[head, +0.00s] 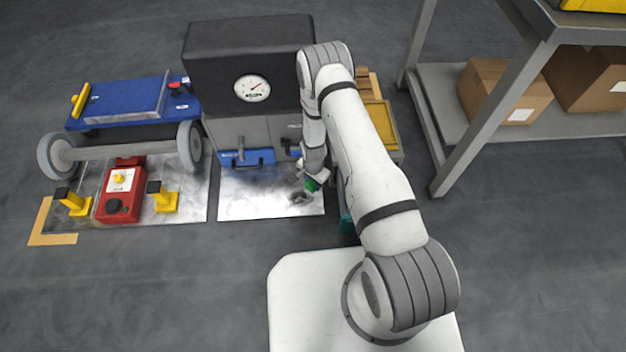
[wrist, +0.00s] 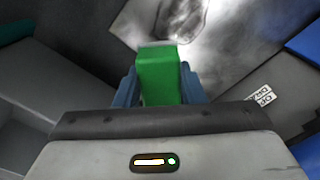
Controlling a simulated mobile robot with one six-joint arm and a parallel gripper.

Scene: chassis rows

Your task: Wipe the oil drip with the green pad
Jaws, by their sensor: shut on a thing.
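The green pad (wrist: 162,78) is held between the two fingers of my gripper (wrist: 160,88) in the wrist view. In the head view the green pad (head: 311,185) shows as a small green patch by my gripper (head: 316,179), just right of the dark oil drip (head: 299,198). The drip lies on the bright metal plate (head: 250,204) on the floor. In the wrist view the drip (wrist: 182,18) shows as a dark smudge just beyond the pad. I cannot tell whether the pad touches the plate.
A red box (head: 121,194) and yellow posts (head: 163,197) stand left, near a blue wheeled cart (head: 122,101). A shelf with cardboard boxes (head: 503,90) stands right.

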